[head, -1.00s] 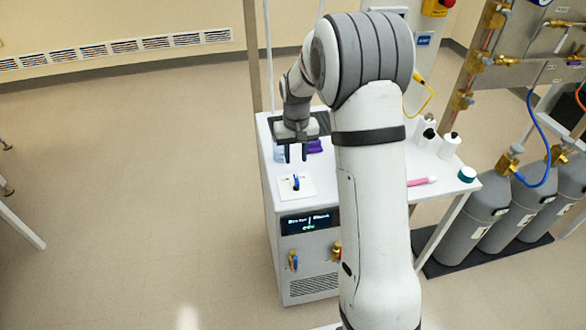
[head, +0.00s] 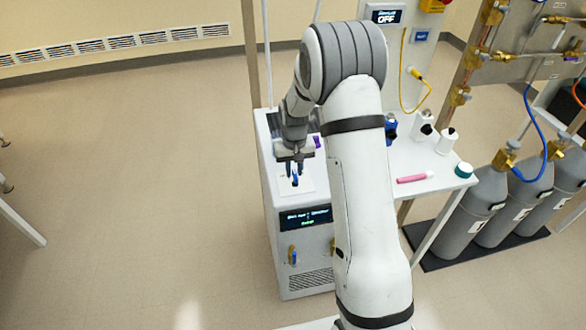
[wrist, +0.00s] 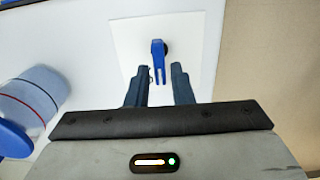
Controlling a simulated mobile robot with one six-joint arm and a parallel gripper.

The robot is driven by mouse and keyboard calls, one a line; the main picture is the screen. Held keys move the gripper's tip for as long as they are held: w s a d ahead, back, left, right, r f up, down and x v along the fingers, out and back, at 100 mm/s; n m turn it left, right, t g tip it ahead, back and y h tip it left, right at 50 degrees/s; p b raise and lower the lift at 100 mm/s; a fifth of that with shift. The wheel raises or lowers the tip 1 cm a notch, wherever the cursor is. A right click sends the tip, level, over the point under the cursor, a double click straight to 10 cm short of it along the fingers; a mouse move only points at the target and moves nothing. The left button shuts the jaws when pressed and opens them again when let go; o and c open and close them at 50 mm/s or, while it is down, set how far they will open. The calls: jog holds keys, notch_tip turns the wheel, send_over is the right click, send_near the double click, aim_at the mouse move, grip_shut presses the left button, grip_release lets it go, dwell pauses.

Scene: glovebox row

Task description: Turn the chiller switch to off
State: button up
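The chiller (head: 272,235) is a white box with a dark display (head: 305,220) on its front. On its top lies a white square plate (wrist: 125,40) with the blue chiller switch (wrist: 158,58), a small lever on a dark round base. In the head view the switch (head: 295,181) shows just below my gripper (head: 295,165). My gripper (wrist: 160,72) is open, with one finger on each side of the lever's near end. The lever lies roughly along the fingers' direction. I cannot tell whether a finger touches it.
A blue-grey bottle (wrist: 30,95) with a blue cap lies left in the wrist view. To the right, a bench (head: 430,185) holds bottles and a pink item (head: 414,178). Grey gas cylinders (head: 480,205) stand beyond. A wall panel display (head: 387,15) reads OFF. Open floor lies left.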

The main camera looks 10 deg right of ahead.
grip_shut()
jog(key=shift+a, duration=0.2)
jog(key=shift+d, duration=0.2)
jog(key=shift+a+f+n+b, duration=0.1)
jog(key=shift+a+n+b, duration=0.05)
jog(key=shift+n+b, duration=1.05)
jog(key=shift+a+n+b, duration=0.15)
jog(key=shift+n+b, duration=0.25)
jog(key=shift+n, duration=1.3)
jog(key=shift+o, duration=1.5)
grip_release()
jog(key=shift+s, duration=0.1)
